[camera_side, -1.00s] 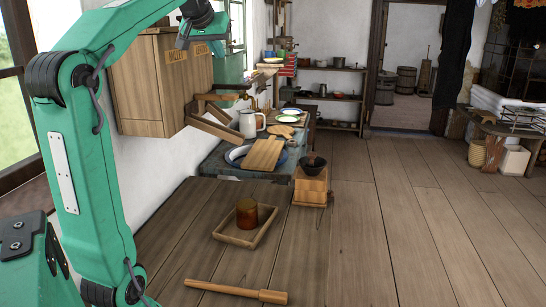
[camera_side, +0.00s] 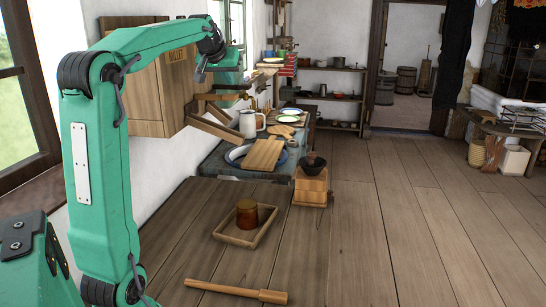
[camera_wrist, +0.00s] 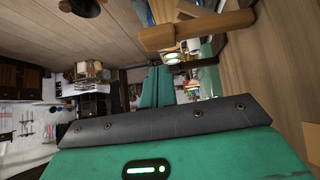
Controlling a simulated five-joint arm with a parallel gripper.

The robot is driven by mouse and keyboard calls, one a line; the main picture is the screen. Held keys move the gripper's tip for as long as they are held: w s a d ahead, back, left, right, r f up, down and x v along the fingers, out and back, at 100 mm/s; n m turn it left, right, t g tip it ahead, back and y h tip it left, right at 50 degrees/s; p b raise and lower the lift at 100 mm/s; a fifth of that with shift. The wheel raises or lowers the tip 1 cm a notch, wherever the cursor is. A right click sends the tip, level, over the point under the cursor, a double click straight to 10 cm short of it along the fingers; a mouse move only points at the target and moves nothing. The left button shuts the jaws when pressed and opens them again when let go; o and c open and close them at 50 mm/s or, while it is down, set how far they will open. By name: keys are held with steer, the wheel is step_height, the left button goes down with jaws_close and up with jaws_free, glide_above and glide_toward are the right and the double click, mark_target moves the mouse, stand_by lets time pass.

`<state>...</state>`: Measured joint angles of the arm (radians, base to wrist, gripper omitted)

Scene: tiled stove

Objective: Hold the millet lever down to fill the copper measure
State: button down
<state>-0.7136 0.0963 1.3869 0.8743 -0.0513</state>
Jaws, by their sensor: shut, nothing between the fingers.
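The wooden millet box (camera_side: 150,95) hangs on the wall at the left of the side view, its label partly behind my arm. A wooden lever (camera_side: 222,97) sticks out to the right from its lower part, above a sloping wooden chute (camera_side: 212,130). My gripper (camera_side: 199,77) is shut and empty, just above the lever's inner part; I cannot tell if they touch. The wrist view shows a wooden bar (camera_wrist: 195,30), probably the lever. The copper measure (camera_side: 247,214) stands upright in a shallow wooden tray (camera_side: 232,238) on the table, well below and apart from the chute.
A wooden stick (camera_side: 235,291) lies at the table's front. A wooden mill (camera_side: 311,187) stands at the table's far right corner. Behind are a board (camera_side: 263,154), a white mug (camera_side: 249,123) and plates. The table between tray and stick is clear.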

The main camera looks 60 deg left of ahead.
mark_target(232, 96)
steer(key=shift+f, duration=1.25)
steer(key=shift+w+d+f, duration=0.15)
steer(key=shift+f, duration=0.95)
steer(key=shift+w+d+f, duration=0.1)
steer(key=shift+d+f, duration=0.05)
steer(key=shift+f, duration=1.05)
stand_by(2.1)
steer(key=shift+w+d+r, duration=0.1)
steer(key=shift+r, duration=0.7)
steer(key=s+d+r, duration=0.3)
steer(key=d+r, duration=0.4)
steer(key=r, duration=0.3)
steer(key=shift+h, duration=0.4)
